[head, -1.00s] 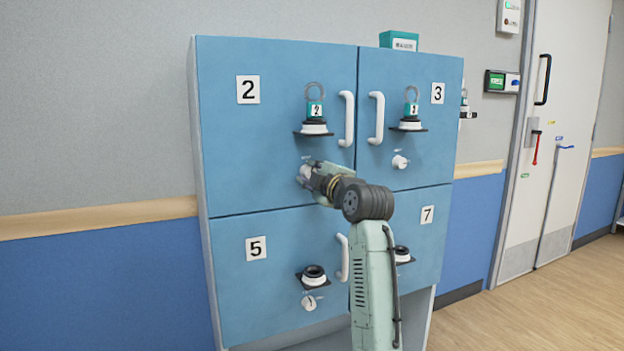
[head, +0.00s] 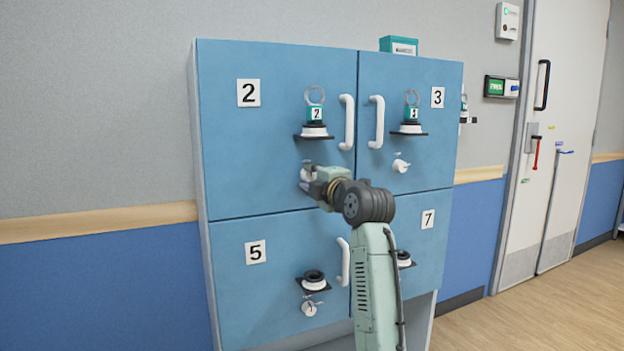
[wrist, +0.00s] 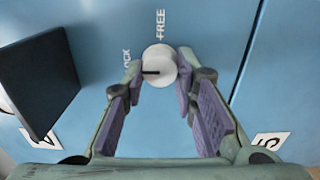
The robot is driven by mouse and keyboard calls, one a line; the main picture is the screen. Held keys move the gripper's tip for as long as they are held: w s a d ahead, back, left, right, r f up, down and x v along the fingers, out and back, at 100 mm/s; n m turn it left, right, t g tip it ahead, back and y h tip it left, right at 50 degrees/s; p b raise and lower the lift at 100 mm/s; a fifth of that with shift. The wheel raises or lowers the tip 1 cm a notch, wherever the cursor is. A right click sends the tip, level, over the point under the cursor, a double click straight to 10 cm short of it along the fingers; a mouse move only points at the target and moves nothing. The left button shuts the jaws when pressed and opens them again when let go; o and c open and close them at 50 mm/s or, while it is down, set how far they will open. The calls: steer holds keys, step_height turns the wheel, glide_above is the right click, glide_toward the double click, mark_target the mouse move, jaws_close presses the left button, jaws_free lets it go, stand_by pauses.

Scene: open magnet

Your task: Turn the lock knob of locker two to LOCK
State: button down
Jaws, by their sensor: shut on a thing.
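Locker two is the upper left blue door (head: 250,150) with a "2" plate (head: 248,93); it is shut. Its round white lock knob (head: 305,174) sits low on the door, partly hidden by my gripper (head: 309,178). In the wrist view the knob (wrist: 160,60) stands between the purple-padded fingertips of my gripper (wrist: 161,77), which are shut on it. The knob's dark pointer line points left in that view, toward the LOCK lettering (wrist: 127,60). The FREE lettering (wrist: 160,24) is above the knob there.
A black shelf (wrist: 38,85) juts out close beside my gripper in the wrist view. In the head view, a tagged key holder (head: 314,130) and white handle (head: 347,122) are above the knob. Lockers three (head: 430,150), five (head: 235,290) and seven surround it.

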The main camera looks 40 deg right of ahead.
steer(key=c, duration=1.3)
jaws_free()
steer(key=v, duration=1.2)
steer(key=shift+a, duration=0.1)
